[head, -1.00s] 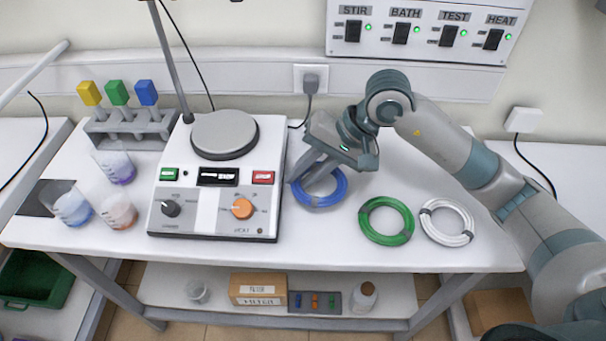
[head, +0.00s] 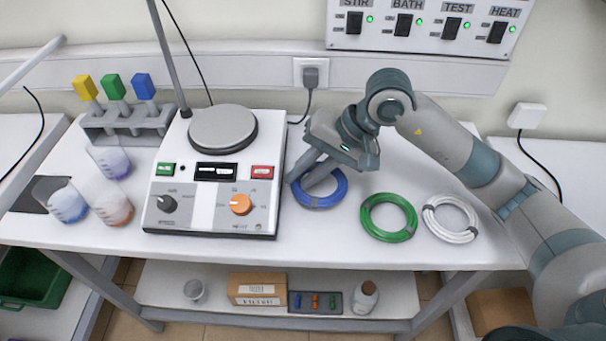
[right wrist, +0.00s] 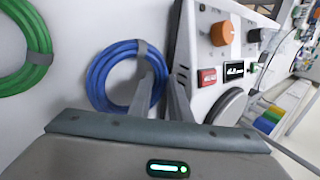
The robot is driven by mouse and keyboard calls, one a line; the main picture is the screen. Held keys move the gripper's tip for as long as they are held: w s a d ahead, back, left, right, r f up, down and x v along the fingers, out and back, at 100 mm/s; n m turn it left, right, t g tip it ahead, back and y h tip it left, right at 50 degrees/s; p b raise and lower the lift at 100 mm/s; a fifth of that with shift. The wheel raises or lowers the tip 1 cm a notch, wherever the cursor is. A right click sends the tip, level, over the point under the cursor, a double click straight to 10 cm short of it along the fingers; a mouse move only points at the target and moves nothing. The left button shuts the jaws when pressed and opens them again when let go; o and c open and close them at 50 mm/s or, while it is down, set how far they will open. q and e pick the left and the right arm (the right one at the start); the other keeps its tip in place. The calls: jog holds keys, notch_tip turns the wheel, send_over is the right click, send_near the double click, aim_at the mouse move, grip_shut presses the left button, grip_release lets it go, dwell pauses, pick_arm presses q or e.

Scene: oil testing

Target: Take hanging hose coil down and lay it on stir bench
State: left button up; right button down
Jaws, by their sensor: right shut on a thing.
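The blue hose coil (head: 322,204) lies on the white stir bench (head: 330,247), just right of the hot-plate stirrer. My right gripper (head: 301,181) reaches down at its left side and is shut on the coil's ring, one finger inside the loop and one outside. In the right wrist view the blue coil (right wrist: 97,75) has a grey band near the fingers. A green coil (head: 369,221) and a white coil (head: 430,222) lie flat to the right. No coil hangs in view. My left gripper is not in view.
The stirrer (head: 212,214) with its upright rod stands close left of the gripper. Beakers (head: 68,203) and a rack (head: 128,122) of coloured-topped items stand further left. A switch panel (head: 427,36) and a plugged socket (head: 311,73) are on the wall. The front-middle bench strip is clear.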

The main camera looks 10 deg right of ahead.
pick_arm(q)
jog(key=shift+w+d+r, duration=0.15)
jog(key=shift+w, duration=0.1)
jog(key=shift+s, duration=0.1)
pick_arm(e)
jog(key=c, duration=1.6)
grip_release()
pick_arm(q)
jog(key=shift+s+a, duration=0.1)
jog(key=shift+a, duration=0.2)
pick_arm(e)
jog(key=shift+o, duration=0.2)
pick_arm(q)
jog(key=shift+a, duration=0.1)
pick_arm(e)
jog(key=shift+o, duration=0.6)
jog(key=shift+o, duration=0.8)
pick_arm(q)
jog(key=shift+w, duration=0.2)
pick_arm(e)
jog(key=shift+r, duration=0.1)
jog(key=shift+c, duration=0.4)
